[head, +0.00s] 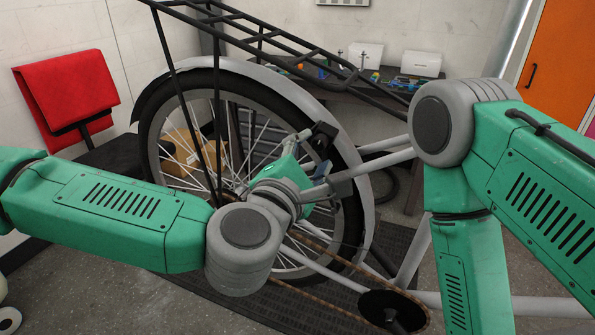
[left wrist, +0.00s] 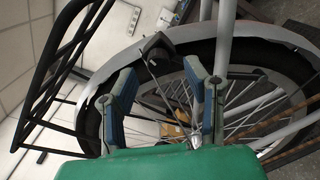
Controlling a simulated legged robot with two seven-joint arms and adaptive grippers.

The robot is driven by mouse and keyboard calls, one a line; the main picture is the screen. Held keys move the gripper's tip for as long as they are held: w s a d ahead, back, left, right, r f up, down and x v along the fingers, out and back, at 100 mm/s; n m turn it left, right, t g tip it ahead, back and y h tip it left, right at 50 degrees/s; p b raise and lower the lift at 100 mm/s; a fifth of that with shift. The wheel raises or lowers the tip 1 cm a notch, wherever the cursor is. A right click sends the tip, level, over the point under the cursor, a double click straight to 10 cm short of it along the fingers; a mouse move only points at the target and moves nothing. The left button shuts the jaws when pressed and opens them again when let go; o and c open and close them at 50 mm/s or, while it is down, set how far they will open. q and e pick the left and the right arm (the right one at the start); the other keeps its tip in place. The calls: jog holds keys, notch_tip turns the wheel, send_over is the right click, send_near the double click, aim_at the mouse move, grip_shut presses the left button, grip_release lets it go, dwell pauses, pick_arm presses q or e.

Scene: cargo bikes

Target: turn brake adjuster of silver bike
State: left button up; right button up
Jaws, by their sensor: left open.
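The silver bike's rear wheel (head: 250,140), with a silver fender and black tyre, fills the middle of the head view. My left gripper (head: 322,150) is at the wheel's right side, near the frame tubes. In the left wrist view the left gripper (left wrist: 162,75) is open, with its two blue-grey fingers apart. A small black brake part (left wrist: 157,47) with a thin cable shows just beyond and between the fingertips, against the fender. I cannot make out the adjuster itself or any contact. My right arm bends down at the right, and its gripper is out of view.
A black rear rack (head: 270,35) rises above the wheel; it also shows in the left wrist view (left wrist: 60,75). Silver frame tubes (head: 385,155) and the chain (head: 335,262) are close to my left gripper. A workbench (head: 340,85) with small items stands behind; a red folding seat (head: 68,95) is left.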

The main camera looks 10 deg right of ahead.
pick_arm(q)
jog(key=v, duration=0.9)
jog(key=shift+w+f, duration=0.1)
jog(key=s+a+f+m+g+y, duration=0.1)
jog(key=s+a+f+m+g, duration=0.2)
jog(key=f, duration=0.6)
jog(key=s+a+f+m+g, duration=0.1)
jog(key=s+f+m+g, duration=0.3)
jog(key=f, duration=0.6)
jog(key=s+a+f+m+g+y, duration=0.1)
jog(key=s+a+f+m+g, duration=0.25)
jog(key=f, duration=0.55)
jog(key=s+a+f+m+g+y, duration=0.2)
jog(key=s+a+f+m+y, duration=0.2)
jog(key=a, duration=0.9)
jog(key=s+a+f+m+g+y+b, duration=0.1)
jog(key=s+a+f+m+y, duration=0.3)
jog(key=a, duration=1)
jog(key=s+f+g, duration=0.1)
jog(key=s+f, duration=0.2)
jog(key=f, duration=0.1)
jog(key=shift+s+a+f+m, duration=0.15)
jog(key=shift+a+f+m, duration=0.1)
jog(key=shift+f+m, duration=0.1)
jog(key=shift+d, duration=0.1)
